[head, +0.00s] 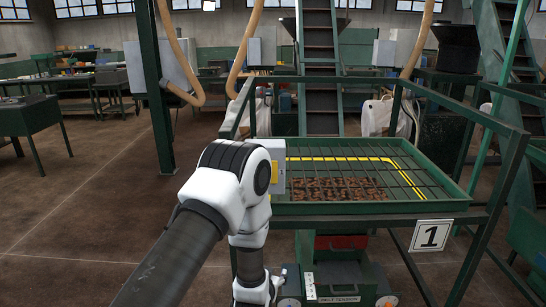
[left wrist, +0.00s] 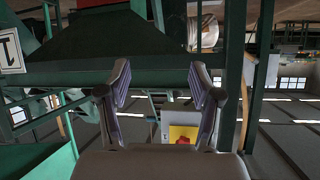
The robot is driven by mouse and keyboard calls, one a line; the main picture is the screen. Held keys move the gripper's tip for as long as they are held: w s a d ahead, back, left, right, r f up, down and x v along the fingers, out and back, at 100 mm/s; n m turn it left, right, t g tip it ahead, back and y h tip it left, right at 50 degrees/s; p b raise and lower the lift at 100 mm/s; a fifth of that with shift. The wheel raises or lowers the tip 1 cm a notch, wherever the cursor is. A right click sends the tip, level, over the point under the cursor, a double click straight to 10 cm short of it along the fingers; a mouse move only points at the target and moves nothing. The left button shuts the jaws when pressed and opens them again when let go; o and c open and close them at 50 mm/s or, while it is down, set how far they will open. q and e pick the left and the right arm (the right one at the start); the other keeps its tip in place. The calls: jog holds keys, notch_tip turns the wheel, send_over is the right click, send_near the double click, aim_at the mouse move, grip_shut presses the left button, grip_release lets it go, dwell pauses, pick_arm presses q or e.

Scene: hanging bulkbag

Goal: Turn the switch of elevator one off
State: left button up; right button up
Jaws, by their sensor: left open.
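The "1" sign (head: 430,235) hangs on the green frame of the elevator in the head view. A grey switch box (head: 279,152), with a bit of yellow on its face, shows just behind my left arm, which partly covers it. In the left wrist view, a yellow plate (left wrist: 178,131) with a red switch knob (left wrist: 184,140) sits on this box, low between the fingers and near the right one. My left gripper (left wrist: 160,78) is open and empty, its fingers spread apart. Its fingertips are not visible in the head view. My right gripper is not in view.
A green tray (head: 400,207) with a bar grid and brown pieces lies beyond my arm. A green post (head: 157,90) stands to the left. A belt tensioner unit (head: 337,297) is below the tray. The floor at left (head: 90,200) is mostly clear.

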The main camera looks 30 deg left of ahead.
pick_arm(q)
jog(key=w+a+r+n+t+y+p, duration=0.1)
jog(key=w+a+r+y, duration=0.15)
jog(key=r, duration=0.45)
jog(key=w+a+r+n+t+y+p, duration=0.1)
jog(key=w+a+r, duration=0.2)
jog(key=r, duration=0.4)
jog(key=w+a+r+n+t+y+p, duration=0.1)
jog(key=w+a+r+t+y, duration=0.15)
jog(key=r, duration=0.35)
jog(key=shift+g+h, duration=0.4)
jog(key=shift+g, duration=0.05)
jog(key=p+x, duration=0.1)
jog(key=x, duration=0.2)
jog(key=p+x, duration=0.2)
jog(key=x, duration=0.2)
jog(key=shift+w+d, duration=0.3)
jog(key=shift+d, duration=0.05)
jog(key=shift+w+a, duration=0.15)
jog(key=shift+d, duration=0.25)
jog(key=c, duration=1.2)
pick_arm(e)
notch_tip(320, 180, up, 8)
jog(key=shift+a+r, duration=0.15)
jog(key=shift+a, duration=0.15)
